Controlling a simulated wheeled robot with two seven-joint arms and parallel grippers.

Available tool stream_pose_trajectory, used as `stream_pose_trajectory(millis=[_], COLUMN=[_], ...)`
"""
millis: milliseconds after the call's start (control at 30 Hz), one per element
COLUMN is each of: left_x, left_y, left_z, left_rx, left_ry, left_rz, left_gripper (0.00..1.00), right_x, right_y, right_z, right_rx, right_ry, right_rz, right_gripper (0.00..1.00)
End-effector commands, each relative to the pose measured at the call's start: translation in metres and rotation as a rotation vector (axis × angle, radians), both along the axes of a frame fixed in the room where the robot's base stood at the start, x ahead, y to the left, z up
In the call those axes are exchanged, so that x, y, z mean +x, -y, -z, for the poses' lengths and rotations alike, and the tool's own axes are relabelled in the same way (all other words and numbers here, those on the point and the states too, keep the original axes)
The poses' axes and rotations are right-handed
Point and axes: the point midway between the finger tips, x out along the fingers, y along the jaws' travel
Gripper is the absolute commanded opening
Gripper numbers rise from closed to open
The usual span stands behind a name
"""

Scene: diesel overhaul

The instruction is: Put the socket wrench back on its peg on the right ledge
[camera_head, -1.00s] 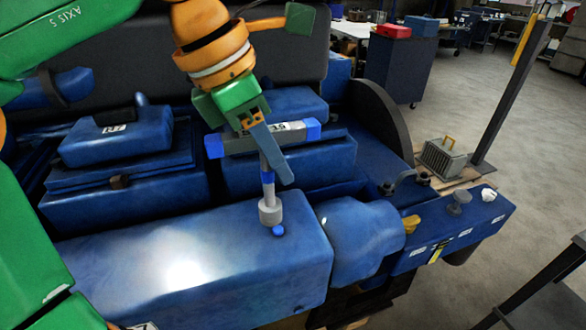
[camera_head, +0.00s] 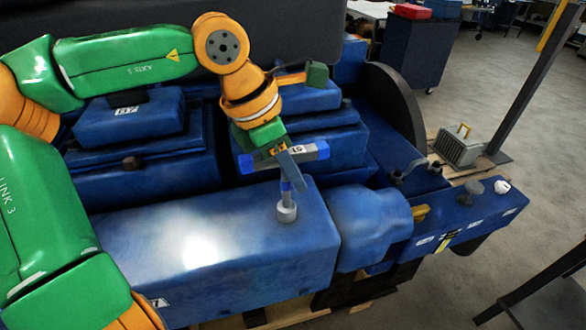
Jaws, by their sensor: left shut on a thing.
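The socket wrench (camera_head: 312,151) is a T-shaped tool. It has a grey crossbar with blue ends, a "15" label and a shaft down to a grey socket (camera_head: 287,213). My left gripper (camera_head: 285,160) is shut on it near the middle of the crossbar. The wrench is nearly upright, its socket over the top of the long blue block (camera_head: 250,255); I cannot tell whether it touches. The right ledge (camera_head: 462,232) is blue, with white labels on its front, a grey knob-like piece (camera_head: 472,188) and a white one (camera_head: 501,187) on top. My right gripper is not in view.
Blue engine housings (camera_head: 128,115) stand behind the block on the left. A dark curved wheel rim (camera_head: 398,100) and a dark slanted post (camera_head: 530,80) stand at the right. A grey crate-like box (camera_head: 458,146) sits behind the ledge. A dark stand (camera_head: 540,275) is at lower right.

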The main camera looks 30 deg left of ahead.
Motion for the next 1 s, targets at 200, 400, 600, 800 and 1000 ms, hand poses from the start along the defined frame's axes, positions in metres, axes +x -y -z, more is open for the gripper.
stream_pose_trajectory(millis=[200,400,600,800,1000], left_x=[0.0,0.0,-0.006,-0.022,-0.032], left_y=[0.0,0.0,-0.007,-0.02,-0.028], left_z=[0.0,-0.002,-0.034,-0.09,-0.119], left_rx=[0.0,0.0,0.0,0.0,0.0], left_ry=[0.0,0.0,0.009,0.006,0.003], left_rz=[0.0,0.0,-0.004,-0.004,-0.001], left_gripper=[0.55,0.55,0.55,0.55,0.55], right_x=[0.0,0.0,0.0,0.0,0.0], right_y=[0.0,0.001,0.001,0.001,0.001], right_z=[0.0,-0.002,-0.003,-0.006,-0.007], right_rx=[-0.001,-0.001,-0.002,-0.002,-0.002], right_ry=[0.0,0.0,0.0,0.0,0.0], right_rz=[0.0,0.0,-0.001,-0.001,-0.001], right_gripper=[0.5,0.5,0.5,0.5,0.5])
